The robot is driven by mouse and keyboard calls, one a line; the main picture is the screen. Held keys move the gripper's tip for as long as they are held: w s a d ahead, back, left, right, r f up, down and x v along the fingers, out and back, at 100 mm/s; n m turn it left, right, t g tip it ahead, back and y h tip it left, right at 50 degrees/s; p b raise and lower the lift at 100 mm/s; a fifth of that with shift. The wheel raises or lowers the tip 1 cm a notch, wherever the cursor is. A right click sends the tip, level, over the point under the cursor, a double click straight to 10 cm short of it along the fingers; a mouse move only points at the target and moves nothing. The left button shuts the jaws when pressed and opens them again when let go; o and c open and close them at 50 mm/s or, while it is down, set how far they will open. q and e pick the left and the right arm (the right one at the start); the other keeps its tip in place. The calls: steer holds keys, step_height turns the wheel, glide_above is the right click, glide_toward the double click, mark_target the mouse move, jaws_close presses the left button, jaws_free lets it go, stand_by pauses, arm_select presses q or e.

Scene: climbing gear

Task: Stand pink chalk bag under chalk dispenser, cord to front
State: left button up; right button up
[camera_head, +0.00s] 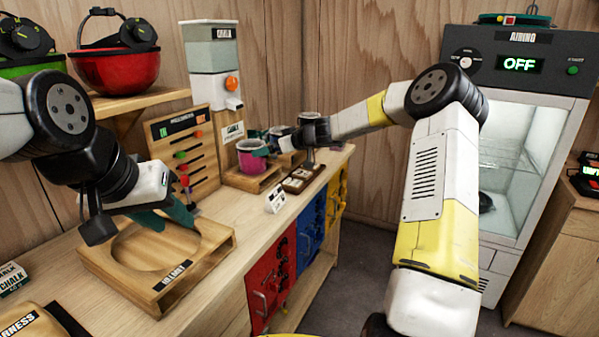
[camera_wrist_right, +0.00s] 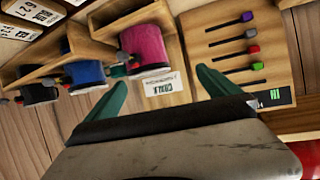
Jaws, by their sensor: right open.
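The pink chalk bag (camera_head: 252,160) stands upright in a wooden stand, to the right of and below the chalk dispenser (camera_head: 215,75) in the head view. It also shows beyond my fingertips in the right wrist view (camera_wrist_right: 147,46). My right gripper (camera_head: 263,145) reaches in from the right, close to the pink bag; its green fingers are spread and empty in the right wrist view (camera_wrist_right: 162,78). The cord's direction is not clear. My left gripper (camera_head: 172,216) hangs over a round wooden recess with its green fingers apart and nothing between them.
A blue bag (camera_wrist_right: 86,60) and a dark bag (camera_wrist_right: 40,90) stand beside the pink one. A peg board (camera_head: 185,150) stands left of the bags. The wooden recess tray (camera_head: 120,265) is empty.

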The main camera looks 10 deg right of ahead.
steer(key=s+a+r+g+h, duration=0.15)
steer(key=s+r, duration=0.25)
steer(key=s, duration=0.6)
steer(key=s+a+r+g+h, duration=0.15)
steer(key=s+r, duration=0.25)
steer(key=s, duration=0.7)
steer(key=s+d+m+h, duration=0.1)
steer(key=s+d+m, duration=0.2)
steer(key=s, duration=1)
steer(key=s+d+m+h, duration=0.2)
steer(key=s+d+m, duration=0.2)
steer(key=s+d, duration=0.5)
steer(key=s, duration=0.5)
steer(key=shift+m, duration=0.3)
